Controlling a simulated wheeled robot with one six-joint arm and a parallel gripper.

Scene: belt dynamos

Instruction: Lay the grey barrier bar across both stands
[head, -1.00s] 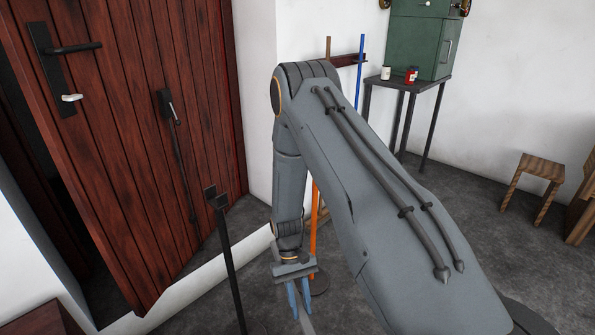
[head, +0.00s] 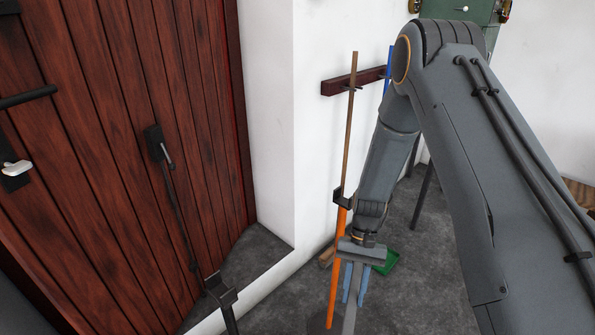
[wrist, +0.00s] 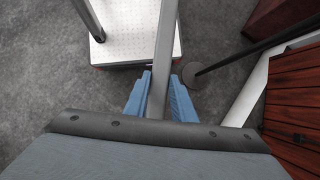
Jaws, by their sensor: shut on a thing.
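The grey barrier bar (head: 350,312) is held between the blue fingers of my gripper (head: 355,290). In the wrist view the bar (wrist: 164,40) runs from between the fingertips (wrist: 160,90) to the top edge. Its lower end is out of the head view. One stand is a black post with a forked top (head: 221,291), left of my gripper. The other stand is an orange post (head: 338,260) with a black forked holder, just left of my gripper and partly behind my arm. The wrist view shows a dark post with a round base (wrist: 192,75). The bar is apart from both forks.
A red-brown plank door (head: 130,150) stands at the left, with a pale step edge before it. A wall rack (head: 340,84) holds a brown handle. A green dustpan (head: 385,262) lies behind my gripper. Grey floor (head: 285,300) is free between the stands.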

